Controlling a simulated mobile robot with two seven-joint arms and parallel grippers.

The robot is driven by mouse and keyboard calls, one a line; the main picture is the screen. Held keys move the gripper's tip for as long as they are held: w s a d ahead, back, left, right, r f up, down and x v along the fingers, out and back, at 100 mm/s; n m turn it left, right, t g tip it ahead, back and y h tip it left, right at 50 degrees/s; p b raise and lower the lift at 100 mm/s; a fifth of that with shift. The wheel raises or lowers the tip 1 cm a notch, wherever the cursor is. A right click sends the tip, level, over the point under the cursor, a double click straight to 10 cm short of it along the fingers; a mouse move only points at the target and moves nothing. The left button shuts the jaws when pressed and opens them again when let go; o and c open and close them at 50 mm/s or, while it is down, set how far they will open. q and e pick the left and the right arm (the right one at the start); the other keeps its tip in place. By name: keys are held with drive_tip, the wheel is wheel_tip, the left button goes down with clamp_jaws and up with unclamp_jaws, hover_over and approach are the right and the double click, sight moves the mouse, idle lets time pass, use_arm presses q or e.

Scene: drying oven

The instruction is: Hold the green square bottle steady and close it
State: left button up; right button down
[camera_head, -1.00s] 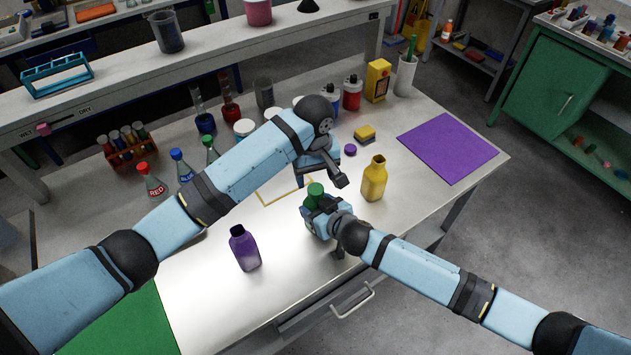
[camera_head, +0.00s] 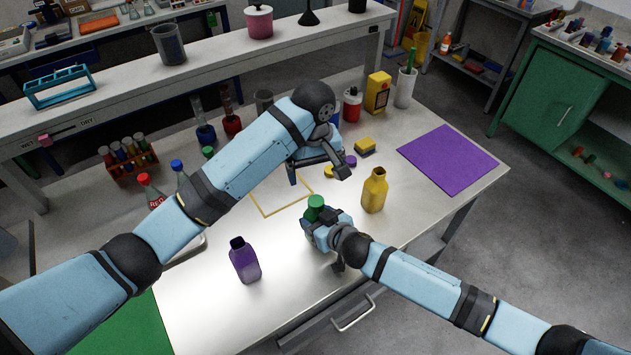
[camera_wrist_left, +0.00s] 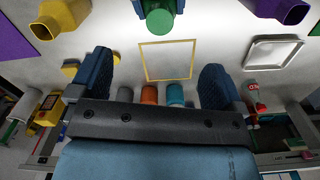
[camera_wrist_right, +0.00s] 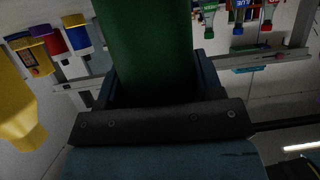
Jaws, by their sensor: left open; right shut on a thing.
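The green square bottle (camera_head: 309,234) stands upright on the table, mostly hidden by my right gripper (camera_head: 326,232), which is shut on it. A green round cap (camera_head: 315,201) sits on top of the bottle. It also shows in the left wrist view (camera_wrist_left: 158,20). I cannot tell how tightly it is seated. In the right wrist view the green bottle (camera_wrist_right: 147,45) fills the space between the fingers. My left gripper (camera_head: 318,174) is open and empty, behind and above the bottle, apart from the cap. Its spread fingers (camera_wrist_left: 157,82) show in the left wrist view.
An open yellow bottle (camera_head: 374,193) stands close to the right, an open purple bottle (camera_head: 244,262) to the left. A purple cap (camera_head: 350,161) and yellow cap (camera_head: 330,171) lie behind. A purple mat (camera_head: 450,158) lies at right. Flasks and a tube rack (camera_head: 128,160) stand at left.

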use_arm(q)
wheel_tip(320, 180, up, 6)
drive_tip(key=shift+r, duration=0.25)
drive_tip(key=shift+w, duration=0.1)
use_arm(e)
drive_tip(key=shift+c, duration=0.9)
unclamp_jaws()
use_arm(q)
drive_tip(key=shift+f+b, duration=0.3)
drive_tip(key=shift+f, duration=0.05)
use_arm(e)
drive_tip(key=v, duration=1.4)
drive_tip(key=shift+w, duration=0.1)
